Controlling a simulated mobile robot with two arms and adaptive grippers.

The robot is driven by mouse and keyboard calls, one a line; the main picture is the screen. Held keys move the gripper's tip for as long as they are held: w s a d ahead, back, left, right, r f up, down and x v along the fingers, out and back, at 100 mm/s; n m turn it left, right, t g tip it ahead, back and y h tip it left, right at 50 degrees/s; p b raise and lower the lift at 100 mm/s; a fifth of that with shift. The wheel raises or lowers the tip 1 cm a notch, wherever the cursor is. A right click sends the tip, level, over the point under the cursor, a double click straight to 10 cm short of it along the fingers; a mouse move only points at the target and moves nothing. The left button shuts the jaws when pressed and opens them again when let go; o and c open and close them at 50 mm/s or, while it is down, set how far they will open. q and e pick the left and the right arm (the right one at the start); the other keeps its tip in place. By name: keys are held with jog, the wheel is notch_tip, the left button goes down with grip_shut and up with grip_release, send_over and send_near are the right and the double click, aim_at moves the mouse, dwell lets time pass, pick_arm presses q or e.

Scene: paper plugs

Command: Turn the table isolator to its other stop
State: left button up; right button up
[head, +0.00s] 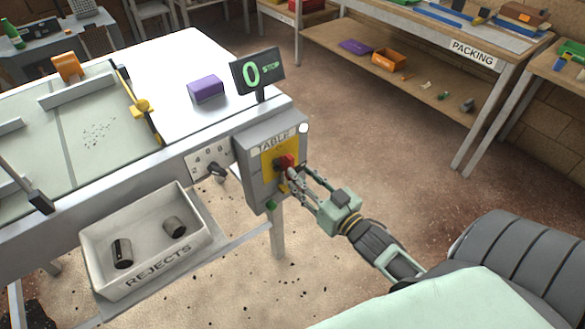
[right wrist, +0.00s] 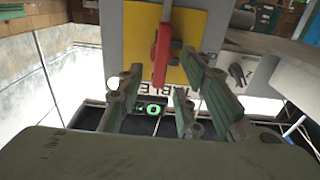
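The table isolator is a red handle (head: 287,161) on a yellow plate (head: 268,158), on the front of a grey box labelled TABLE (head: 252,172). In the right wrist view the red handle (right wrist: 162,52) stands upright in the picture on the yellow plate (right wrist: 140,52). My right gripper (head: 291,180) is just in front of the handle. In the right wrist view its fingers (right wrist: 163,78) are spread apart, with the handle between them and a gap on each side. Whether any fingertip touches it is hard to tell. My left gripper is not in view.
A small dark knob (head: 217,170) sits on a panel left of the box. A white REJECTS tray (head: 158,272) with two dark cylinders hangs below. A purple block (head: 206,89) lies on the white table. Floor to the right is clear.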

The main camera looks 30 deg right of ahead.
aim_at(284, 167)
jog(key=w, duration=0.4)
jog(key=shift+w+a, duration=0.2)
jog(key=shift+c, duration=0.5)
grip_shut()
